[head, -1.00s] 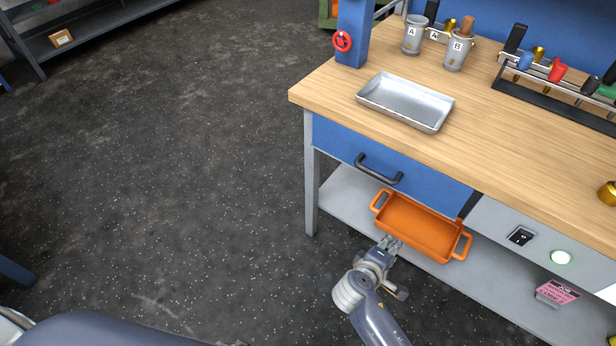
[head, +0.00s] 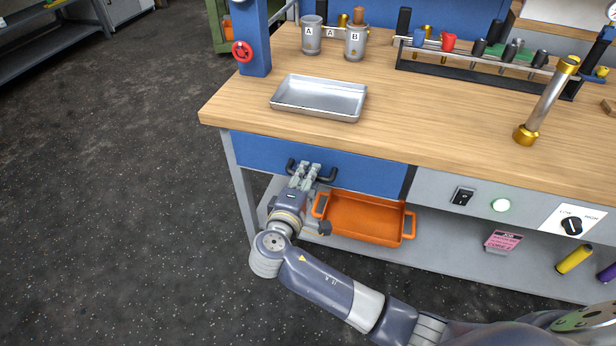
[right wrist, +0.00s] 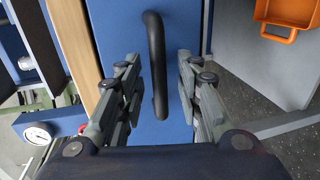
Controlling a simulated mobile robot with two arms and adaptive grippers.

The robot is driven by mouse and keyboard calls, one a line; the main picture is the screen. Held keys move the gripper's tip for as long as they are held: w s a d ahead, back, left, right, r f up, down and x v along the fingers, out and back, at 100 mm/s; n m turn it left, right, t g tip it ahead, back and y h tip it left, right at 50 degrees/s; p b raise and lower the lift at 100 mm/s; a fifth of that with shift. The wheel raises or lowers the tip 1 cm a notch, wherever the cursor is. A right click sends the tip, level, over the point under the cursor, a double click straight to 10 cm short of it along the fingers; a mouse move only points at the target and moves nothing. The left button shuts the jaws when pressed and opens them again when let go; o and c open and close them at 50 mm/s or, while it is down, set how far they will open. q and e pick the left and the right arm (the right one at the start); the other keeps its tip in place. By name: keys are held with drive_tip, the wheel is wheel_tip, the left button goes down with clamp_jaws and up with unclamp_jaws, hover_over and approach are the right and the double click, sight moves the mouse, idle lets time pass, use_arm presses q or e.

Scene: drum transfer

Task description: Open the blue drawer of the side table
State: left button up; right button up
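The blue drawer (head: 368,174) is under the left part of the wooden side table (head: 240,112), and its front looks flush with the table. Its black bar handle (head: 327,178) is partly hidden by my right gripper (head: 310,167) in the head view. In the right wrist view the handle (right wrist: 155,65) runs between the two fingers of my right gripper (right wrist: 158,85). The fingers are apart, with a gap on each side of the bar. The drawer front (right wrist: 121,25) lies behind the handle. My left gripper is not in view.
An orange tray (head: 362,217) sits on the shelf below the drawer. A metal tray (head: 318,97) lies on the tabletop. A switch panel (head: 430,187) is right of the drawer. The floor (head: 130,190) left of the table is clear.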

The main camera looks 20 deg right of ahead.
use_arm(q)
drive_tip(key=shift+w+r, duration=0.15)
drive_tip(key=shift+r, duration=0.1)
use_arm(e)
drive_tip(key=shift+w+d+f, duration=0.15)
drive_tip(key=shift+w+d, duration=0.2)
drive_tip(key=shift+w, duration=0.2)
clamp_jaws()
